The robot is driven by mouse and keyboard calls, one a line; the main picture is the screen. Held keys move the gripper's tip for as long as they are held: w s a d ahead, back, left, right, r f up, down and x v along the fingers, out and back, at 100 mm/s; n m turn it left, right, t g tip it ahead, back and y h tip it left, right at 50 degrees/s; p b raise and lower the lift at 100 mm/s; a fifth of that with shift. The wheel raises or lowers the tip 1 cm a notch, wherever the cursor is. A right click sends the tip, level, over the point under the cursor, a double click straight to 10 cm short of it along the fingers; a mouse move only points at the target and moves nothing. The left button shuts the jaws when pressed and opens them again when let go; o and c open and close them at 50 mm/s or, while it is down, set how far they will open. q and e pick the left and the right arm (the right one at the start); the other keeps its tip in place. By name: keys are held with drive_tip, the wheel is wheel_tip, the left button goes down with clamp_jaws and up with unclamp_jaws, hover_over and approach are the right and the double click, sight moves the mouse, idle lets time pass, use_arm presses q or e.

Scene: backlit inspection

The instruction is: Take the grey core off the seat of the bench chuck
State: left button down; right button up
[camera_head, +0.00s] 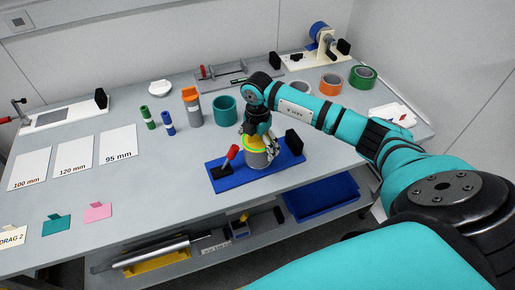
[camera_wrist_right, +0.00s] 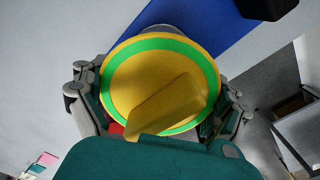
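The bench chuck has a blue base (camera_head: 226,178) on the table with a red-knobbed lever (camera_head: 231,153) at its left. The grey core (camera_head: 256,158) stands upright on it, its top a yellow face with a green ring. In the right wrist view this yellow face (camera_wrist_right: 125,85) fills the middle, with a yellow tab across it and a grey edge behind. My right gripper (camera_head: 257,140) is over the core from above. In the wrist view its fingers (camera_wrist_right: 158,112) lie on either side of the face; whether they press on the core is hidden. My left gripper is not in view.
Tape rolls (camera_head: 362,78) lie behind my right arm. A black block (camera_head: 294,141) stands on the base's right end.

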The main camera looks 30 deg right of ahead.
drive_tip(key=shift+s+a+f, duration=0.1)
drive_tip(key=shift+s+f, duration=0.1)
drive_tip(key=shift+f, duration=0.15)
drive_tip(key=c, duration=0.6)
drive_tip(key=shift+r, duration=0.1)
